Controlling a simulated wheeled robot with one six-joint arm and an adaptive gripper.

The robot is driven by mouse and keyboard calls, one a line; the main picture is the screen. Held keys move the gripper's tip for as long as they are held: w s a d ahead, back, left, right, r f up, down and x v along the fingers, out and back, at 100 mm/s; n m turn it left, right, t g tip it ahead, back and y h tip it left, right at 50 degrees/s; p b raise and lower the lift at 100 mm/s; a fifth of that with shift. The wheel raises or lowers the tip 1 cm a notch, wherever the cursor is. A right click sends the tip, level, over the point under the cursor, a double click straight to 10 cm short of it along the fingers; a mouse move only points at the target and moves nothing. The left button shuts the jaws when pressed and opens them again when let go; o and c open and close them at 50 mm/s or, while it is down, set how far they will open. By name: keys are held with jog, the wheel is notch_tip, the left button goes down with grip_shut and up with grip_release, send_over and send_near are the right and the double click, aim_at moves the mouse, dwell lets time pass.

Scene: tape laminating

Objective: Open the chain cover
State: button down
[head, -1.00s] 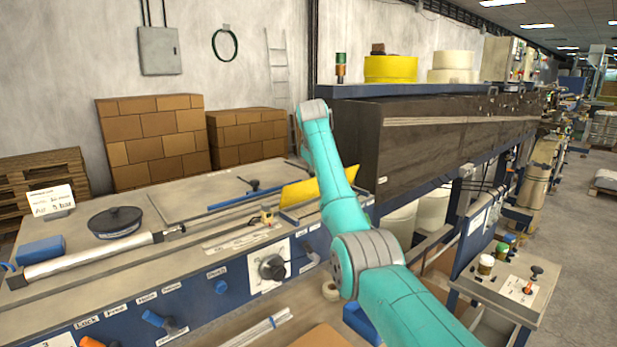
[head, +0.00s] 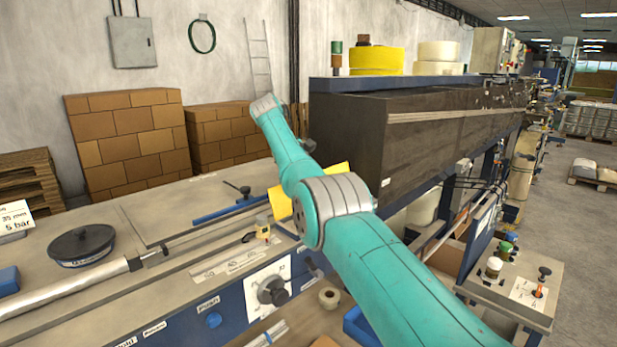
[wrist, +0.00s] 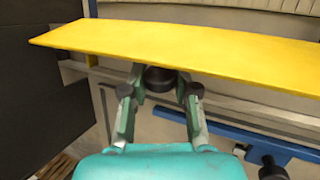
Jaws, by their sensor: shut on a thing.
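The chain cover looks to be the long yellow plate (wrist: 190,48), which crosses the top of the wrist view. In the head view the yellow plate (head: 281,203) shows on both sides of my arm, which hides its middle. My gripper (wrist: 160,79) is at the plate's near edge in the wrist view. Its two fingers are shut on a dark round knob (wrist: 160,77) just under that edge. How the knob joins the plate is hidden. In the head view my gripper is hidden behind my arm.
A blue bar with a black knob (head: 238,190) lies left of the plate on the machine top. A black round lid (head: 82,246) sits further left. The dark machine housing (head: 400,150) stands close on the right. A control dial (head: 272,291) is on the front panel.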

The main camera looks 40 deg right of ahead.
jog(key=shift+f, duration=0.25)
dwell(0.3)
jog(key=c, duration=0.9)
grip_release()
jog(key=shift+w, duration=0.1)
jog(key=shift+r, duration=0.1)
jog(key=shift+d, duration=0.1)
